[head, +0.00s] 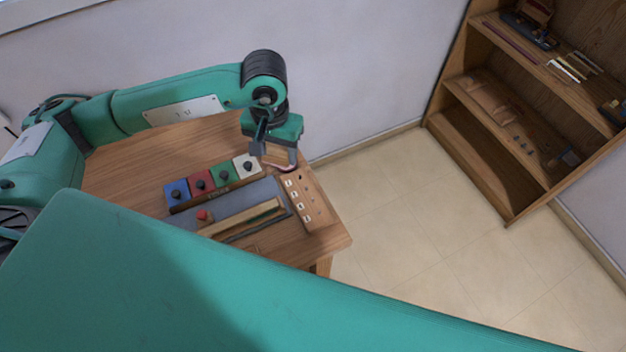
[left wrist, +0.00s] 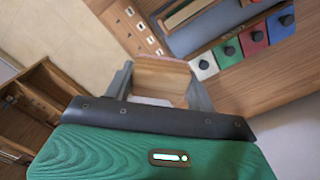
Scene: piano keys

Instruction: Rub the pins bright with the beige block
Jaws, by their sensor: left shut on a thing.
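My left gripper (head: 276,152) is shut on the beige block (head: 279,157), above the far right part of the wooden table. In the left wrist view the block (left wrist: 161,80) sits between the two fingers and shows a wood-coloured face. The wooden strip with the pins (head: 305,200) lies along the table's right side, with white squares and small dark dots along it. It also shows in the left wrist view (left wrist: 133,28). The block is at the strip's far end; I cannot tell whether it touches. The pins are too small to judge their shine. My right gripper is not in view.
Blue (head: 177,193), red (head: 200,183), green (head: 223,174) and white (head: 246,166) blocks with dark knobs stand in a row left of the strip. A grey mat (head: 265,190) lies beside them with wooden bars (head: 242,216). A shelf (head: 520,130) stands far right. The table's left part is bare.

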